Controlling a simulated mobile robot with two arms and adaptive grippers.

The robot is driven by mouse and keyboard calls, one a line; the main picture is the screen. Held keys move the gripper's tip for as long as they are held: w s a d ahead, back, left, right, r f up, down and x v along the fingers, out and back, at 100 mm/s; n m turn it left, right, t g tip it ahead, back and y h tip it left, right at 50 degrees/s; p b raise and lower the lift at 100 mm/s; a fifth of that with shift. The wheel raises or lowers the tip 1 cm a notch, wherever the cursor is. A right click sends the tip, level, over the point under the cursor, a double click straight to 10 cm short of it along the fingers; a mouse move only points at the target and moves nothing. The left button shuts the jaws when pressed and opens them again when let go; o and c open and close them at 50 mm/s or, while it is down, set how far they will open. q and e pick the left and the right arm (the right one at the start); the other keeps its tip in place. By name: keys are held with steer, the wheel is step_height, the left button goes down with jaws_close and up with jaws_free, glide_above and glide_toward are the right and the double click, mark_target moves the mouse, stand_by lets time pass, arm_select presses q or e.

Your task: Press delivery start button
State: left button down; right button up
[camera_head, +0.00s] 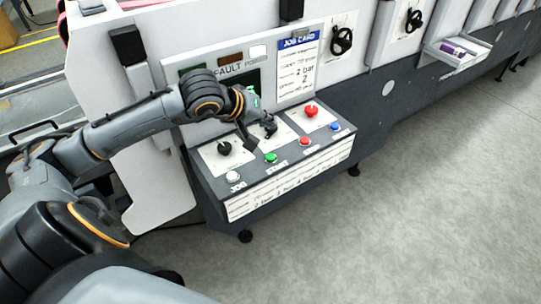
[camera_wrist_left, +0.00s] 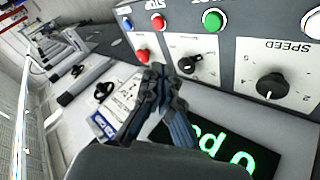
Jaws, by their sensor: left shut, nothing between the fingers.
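The sloped control panel (camera_head: 282,182) carries a front row of buttons. The green button (camera_head: 270,158), labelled START, also shows in the left wrist view (camera_wrist_left: 211,21). My left gripper (camera_head: 252,146) is shut and empty, its fingertips over the panel just behind the green button in the head view. In the left wrist view its fingertips (camera_wrist_left: 157,70) appear beside the black selector switch (camera_wrist_left: 188,64), with the green button beyond them. I cannot tell whether they touch anything. My right gripper is not in view.
A white button (camera_head: 232,176), a red button (camera_head: 305,141) and a blue button (camera_head: 334,125) share the row. Behind stand a speed knob (camera_head: 224,148) and a red mushroom button (camera_head: 311,111). A lit display (camera_wrist_left: 215,145) is on the upright face. Floor at right is clear.

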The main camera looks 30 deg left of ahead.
mark_target(268, 158)
arm_select(q)
steer(key=shift+f, duration=0.2)
step_height(268, 158, down, 8)
steer(key=b, duration=0.5)
steer(key=shift+f+b, duration=0.25)
steer(key=shift+b, duration=0.25)
stand_by(1.1)
steer(key=shift+f+b, duration=0.4)
steer(key=shift+b, duration=0.5)
